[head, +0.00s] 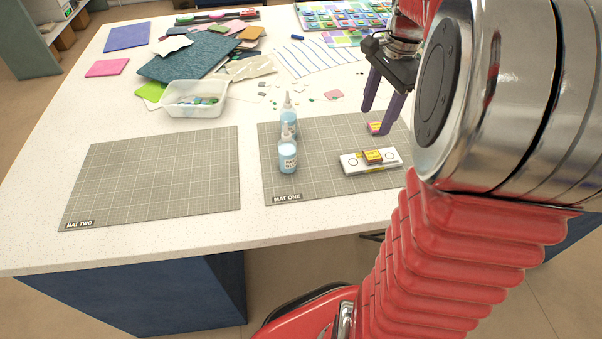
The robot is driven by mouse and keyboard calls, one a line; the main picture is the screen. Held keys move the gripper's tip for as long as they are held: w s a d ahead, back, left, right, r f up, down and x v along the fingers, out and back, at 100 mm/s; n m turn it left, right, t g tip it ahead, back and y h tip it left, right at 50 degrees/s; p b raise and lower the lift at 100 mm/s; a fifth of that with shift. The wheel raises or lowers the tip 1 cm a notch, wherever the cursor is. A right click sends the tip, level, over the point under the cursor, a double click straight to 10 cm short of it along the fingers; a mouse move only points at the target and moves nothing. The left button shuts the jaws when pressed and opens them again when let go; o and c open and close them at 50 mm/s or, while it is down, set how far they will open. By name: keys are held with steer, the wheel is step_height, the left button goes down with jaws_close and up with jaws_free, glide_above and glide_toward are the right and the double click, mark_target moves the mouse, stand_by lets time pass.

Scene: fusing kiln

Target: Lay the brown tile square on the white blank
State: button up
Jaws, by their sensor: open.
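The white blank (351,166) lies on mat one (327,186), a little skewed to the mat's grid, with a ring mark near each end. A small brown tile with a yellow label (373,157) sits on the middle of the blank; I cannot tell if it is exactly square to it. My gripper (374,121) is open, with purple fingers pointing down, above and behind the blank. A small pink block with a yellow label (374,127) is close to the fingertips, partly hidden by one finger; I cannot tell if they touch.
Two glue bottles (287,155) stand on mat one, left of the blank. Mat two (155,180) is bare. A clear tub (194,99) of glass bits stands behind the mats, with glass sheets (189,55) piled beyond. My arm hides the table's right side.

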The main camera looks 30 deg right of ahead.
steer(key=s+a+n+t, duration=0.2)
steer(key=s+a+n, duration=0.3)
steer(key=a+n, duration=0.4)
steer(key=s+a+n+t, duration=0.3)
steer(key=a+n, duration=0.6)
steer(key=a, duration=0.7)
steer(key=shift+s+f+h, duration=0.15)
steer(key=shift+s+h, duration=0.25)
steer(key=shift+s, duration=0.65)
steer(key=shift+c, duration=0.2)
